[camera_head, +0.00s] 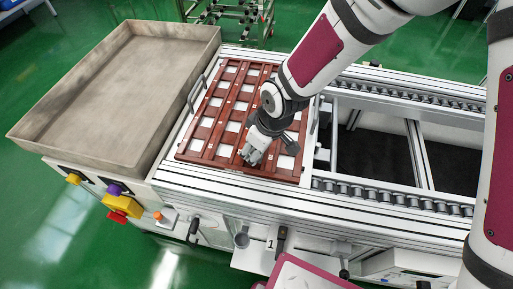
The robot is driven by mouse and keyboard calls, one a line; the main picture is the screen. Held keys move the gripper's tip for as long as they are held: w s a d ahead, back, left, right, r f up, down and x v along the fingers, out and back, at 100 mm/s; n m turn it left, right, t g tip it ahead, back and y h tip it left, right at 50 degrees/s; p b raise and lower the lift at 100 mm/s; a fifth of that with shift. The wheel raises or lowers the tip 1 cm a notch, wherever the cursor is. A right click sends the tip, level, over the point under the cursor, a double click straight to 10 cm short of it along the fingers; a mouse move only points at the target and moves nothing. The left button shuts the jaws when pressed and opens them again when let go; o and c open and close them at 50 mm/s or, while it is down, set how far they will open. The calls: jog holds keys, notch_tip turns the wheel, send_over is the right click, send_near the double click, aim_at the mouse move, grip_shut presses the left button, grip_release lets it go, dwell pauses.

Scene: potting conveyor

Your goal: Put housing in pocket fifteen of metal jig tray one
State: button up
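The jig tray (182,153) is a reddish-brown frame with rows of pale, roughly square patches, lying on the conveyor's left part. I cannot tell whether the pale patches are housings or bare pocket floors. My gripper (250,160) points down over the front right part of the tray, close above it or at it. Its grey fingers are small in the picture, and I cannot tell whether they hold a housing. My arm and gripper hide part of the tray's right side. No pocket numbers can be read.
A large grey shallow bin (100,95) stands left of the tray and looks empty. Roller rails (400,195) run to the right. A yellow box with a red button (120,207) sits at the front left. A metal rack (235,18) stands behind on the green floor.

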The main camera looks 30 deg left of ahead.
jog(key=shift+s+d+f, duration=0.1)
jog(key=shift+d+f, duration=0.15)
jog(key=shift+f, duration=0.05)
jog(key=shift+r+p, duration=0.3)
jog(key=shift+p, duration=0.1)
jog(key=p+v, duration=0.1)
jog(key=v, duration=1.1)
jog(key=shift+a+r+p, duration=0.25)
jog(key=shift+r+p, duration=0.15)
jog(key=d+r+m+t+h, duration=0.1)
jog(key=d+r+m, duration=0.2)
jog(key=d+r, duration=0.5)
jog(key=d+r+m+t+h, duration=0.1)
jog(key=d+r+m+h, duration=0.2)
jog(key=d, duration=0.9)
jog(key=s+d+r+m, duration=0.3)
jog(key=s+d+m, duration=0.2)
jog(key=s+d, duration=0.1)
jog(key=s+d+r+m, duration=0.3)
jog(key=s+d+m, duration=0.2)
jog(key=s+d, duration=0.2)
jog(key=shift+s+d+t+y, duration=0.3)
jog(key=shift+s+d+y, duration=0.1)
jog(key=shift+d, duration=0.4)
